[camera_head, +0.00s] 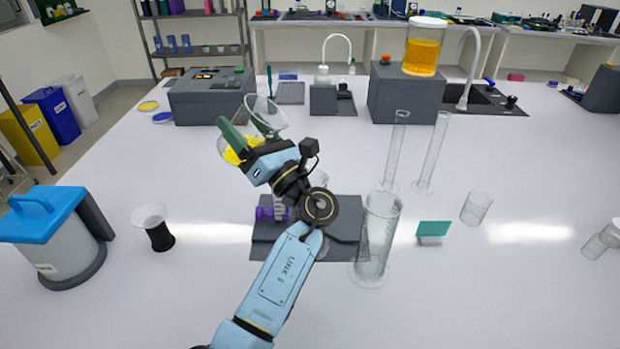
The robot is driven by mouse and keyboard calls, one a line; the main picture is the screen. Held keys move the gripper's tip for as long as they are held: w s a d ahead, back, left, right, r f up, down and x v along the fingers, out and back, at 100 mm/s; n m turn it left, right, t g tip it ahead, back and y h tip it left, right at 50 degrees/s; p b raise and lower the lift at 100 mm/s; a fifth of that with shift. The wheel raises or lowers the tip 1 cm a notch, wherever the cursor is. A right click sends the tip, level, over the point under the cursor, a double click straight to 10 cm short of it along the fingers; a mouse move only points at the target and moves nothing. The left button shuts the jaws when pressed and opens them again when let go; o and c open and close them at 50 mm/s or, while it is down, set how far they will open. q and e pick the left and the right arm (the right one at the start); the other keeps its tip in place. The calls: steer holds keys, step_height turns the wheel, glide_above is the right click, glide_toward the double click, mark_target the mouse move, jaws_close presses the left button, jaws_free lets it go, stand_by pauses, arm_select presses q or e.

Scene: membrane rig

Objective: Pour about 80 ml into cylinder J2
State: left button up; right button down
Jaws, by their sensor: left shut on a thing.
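My left gripper (247,128), with green fingers, is shut on a clear glass beaker (276,108) at upper left of centre. The beaker is tilted and holds yellow liquid (238,152); the gripper hides part of it. Two tall, thin, clear cylinders stand upright right of centre, one on the left (396,150) and one on the right (433,152). A wider clear cylinder (378,240) stands nearer. All three look empty. I cannot read which one is J2. The beaker is left of all three and apart from them. My right gripper is not in view.
A dark grey platform (345,225) lies behind my arm. A green card (432,229) and a small clear beaker (476,208) are at right. A jar of orange liquid (424,50) stands on a grey box (400,95). A blue-lidded bin (50,240) is at left.

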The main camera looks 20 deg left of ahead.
arm_select(q)
steer(key=a+f+n+g+h+p, duration=0.1)
steer(key=n, duration=0.1)
steer(key=a+f+n+g+h+p, duration=0.1)
steer(key=g, duration=0.1)
steer(key=shift+s+a+n, duration=0.1)
steer(key=shift+s+n, duration=0.2)
steer(key=shift+n, duration=0.1)
steer(key=f, duration=0.1)
steer(key=a+f+n+g+h+p, duration=0.1)
steer(key=shift+s+f+n+h, duration=0.1)
steer(key=shift+f+n+h, duration=0.2)
steer(key=shift+f, duration=0.1)
steer(key=shift+s+a+f+n+h+p, duration=0.1)
steer(key=shift+a+f+n+h+p, duration=0.25)
steer(key=shift+p, duration=0.5)
steer(key=shift+f, duration=0.2)
